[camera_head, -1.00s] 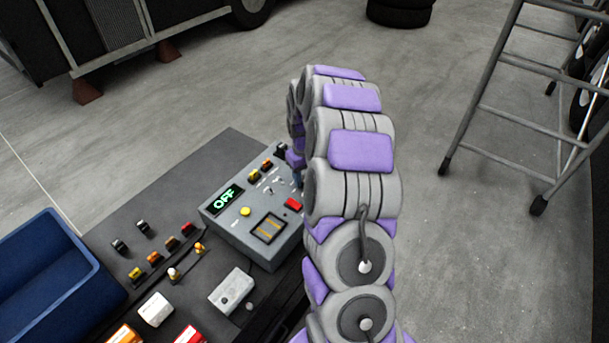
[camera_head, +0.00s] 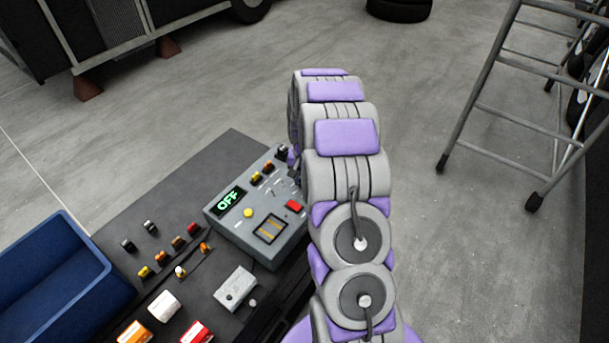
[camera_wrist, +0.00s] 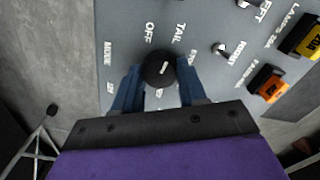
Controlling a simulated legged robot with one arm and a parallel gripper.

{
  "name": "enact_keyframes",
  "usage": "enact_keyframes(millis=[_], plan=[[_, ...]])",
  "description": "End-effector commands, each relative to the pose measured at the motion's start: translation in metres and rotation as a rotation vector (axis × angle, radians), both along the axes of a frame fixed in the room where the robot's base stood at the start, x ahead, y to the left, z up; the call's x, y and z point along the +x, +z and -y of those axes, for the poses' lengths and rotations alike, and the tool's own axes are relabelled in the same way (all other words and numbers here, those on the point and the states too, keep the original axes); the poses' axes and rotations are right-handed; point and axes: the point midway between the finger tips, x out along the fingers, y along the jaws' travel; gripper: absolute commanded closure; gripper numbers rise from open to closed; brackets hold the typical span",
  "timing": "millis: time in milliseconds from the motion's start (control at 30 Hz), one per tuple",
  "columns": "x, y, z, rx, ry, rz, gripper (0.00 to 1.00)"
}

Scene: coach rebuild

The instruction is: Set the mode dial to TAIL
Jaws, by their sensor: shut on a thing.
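The mode dial (camera_wrist: 156,70) is a round black knob with a short white mark, on the grey panel in the wrist view. Printed words MODE, OFF and TAIL stand around it; other labels are partly covered by my fingers. My gripper (camera_wrist: 158,80) has its blue fingers on either side of the dial, shut on it. In the head view the grey control box (camera_head: 242,232) has a lit display (camera_head: 230,199) reading OFF. My arm hides most of the gripper there.
An orange fuse (camera_wrist: 268,84), a yellow fuse (camera_wrist: 305,38) and small toggles sit right of the dial. A blue bin (camera_head: 62,270), loose connectors and a white box (camera_head: 236,287) lie on the dark bench. A ladder (camera_head: 520,120) stands right.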

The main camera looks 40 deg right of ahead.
Motion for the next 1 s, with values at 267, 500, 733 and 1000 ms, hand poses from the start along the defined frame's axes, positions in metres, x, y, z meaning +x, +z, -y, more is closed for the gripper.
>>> enact_keyframes(millis=[267, 500, 733, 1000], plan=[[0.0007, 0.0006, 0.0006, 0.0, -0.102, 0.003, 0.89], [0.0009, 0.0001, 0.0004, -0.001, -0.127, 0.003, 0.89], [0.0011, 0.0, 0.0004, -0.001, -0.126, 0.003, 0.89], [0.0003, 0.0001, 0.0002, -0.001, -0.126, 0.002, 0.4]])
